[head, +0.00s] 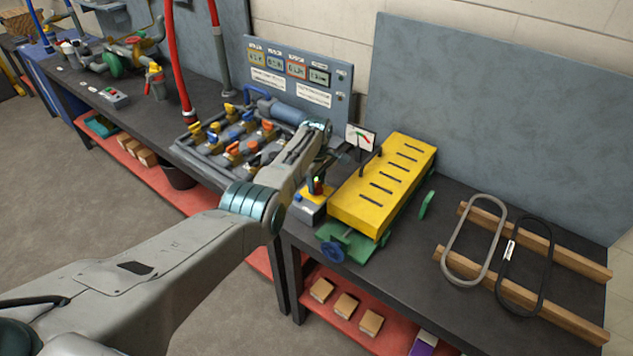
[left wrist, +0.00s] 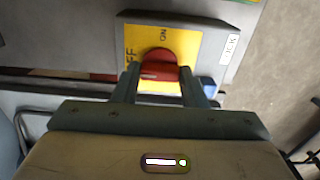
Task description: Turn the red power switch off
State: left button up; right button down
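The red power switch (left wrist: 158,63) is a round red knob on a yellow plate (left wrist: 205,48) marked ON and OFF, on a grey box. In the head view, the switch box (head: 309,212) stands near the bench's front edge, left of the yellow slotted cover; the red knob (head: 317,187) shows on top. My left gripper (left wrist: 158,78) is open, with one finger on each side of the knob. I cannot tell whether the fingers touch it. In the head view, my left gripper (head: 326,168) is just above the box, partly hidden by its wrist. My right gripper is not in view.
The yellow slotted cover (head: 383,184) on a green base stands close right of the switch box. A pipe and valve rack (head: 228,135) and a gauge panel (head: 296,75) lie to the left and behind. Two belts (head: 474,240) lie across wooden rails at the right.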

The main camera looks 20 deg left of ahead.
aim_at(317, 184)
pick_arm(q)
jog(key=o, duration=0.4)
jog(key=shift+r, duration=0.1)
jog(key=shift+o, duration=0.2)
notch_tip(317, 184, up, 11)
jog(key=b, duration=0.1)
jog(key=shift+f, duration=0.2)
